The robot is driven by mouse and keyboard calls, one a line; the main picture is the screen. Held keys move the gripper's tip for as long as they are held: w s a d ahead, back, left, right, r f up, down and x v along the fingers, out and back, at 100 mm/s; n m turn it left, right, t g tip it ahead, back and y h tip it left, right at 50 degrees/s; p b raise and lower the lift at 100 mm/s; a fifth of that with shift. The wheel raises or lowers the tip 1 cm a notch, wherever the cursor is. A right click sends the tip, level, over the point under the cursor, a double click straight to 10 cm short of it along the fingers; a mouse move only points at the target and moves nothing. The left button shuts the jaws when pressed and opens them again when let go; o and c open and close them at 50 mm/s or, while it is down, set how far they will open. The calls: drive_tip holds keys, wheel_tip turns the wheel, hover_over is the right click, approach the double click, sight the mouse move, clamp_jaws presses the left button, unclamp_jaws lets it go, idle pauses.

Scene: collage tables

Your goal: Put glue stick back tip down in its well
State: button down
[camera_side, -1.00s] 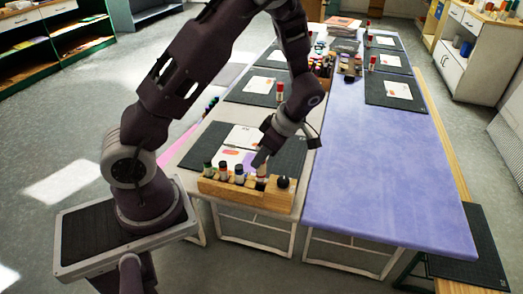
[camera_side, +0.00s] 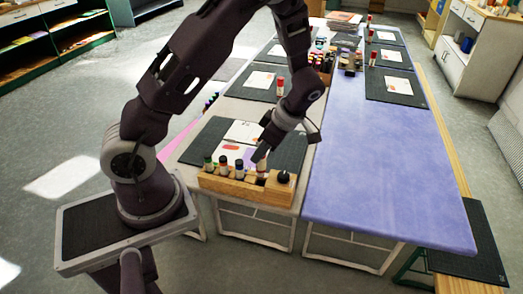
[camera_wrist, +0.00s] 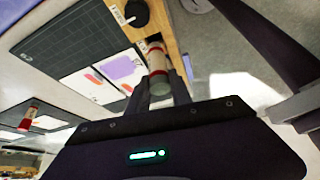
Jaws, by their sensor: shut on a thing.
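The glue stick (camera_wrist: 157,62) has a pale body with red bands and a grey-green end. My gripper (camera_side: 261,154) is shut on it; the fingers show either side of its grey-green end in the wrist view. In the side view the glue stick (camera_side: 261,167) is close to upright, at the wooden block (camera_side: 245,196), between the bottles and a dark round-topped thing. Its lower end is at or just above the block's top; I cannot tell whether it is inside a well. The block (camera_wrist: 176,46) also shows in the wrist view.
Several capped bottles (camera_side: 223,168) stand in the block's left part; the dark round-topped thing (camera_side: 283,178) stands at its right end. A dark mat (camera_side: 291,151) with picture cards (camera_side: 243,132) lies behind.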

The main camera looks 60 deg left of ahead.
sight(261, 167)
drive_tip(key=shift+f, duration=0.15)
drive_tip(key=shift+f, duration=1.1)
drive_tip(key=shift+f, duration=0.2)
drive_tip(key=shift+f, duration=0.35)
drive_tip(key=shift+f, duration=0.75)
idle(0.4)
drive_tip(key=shift+f, duration=0.35)
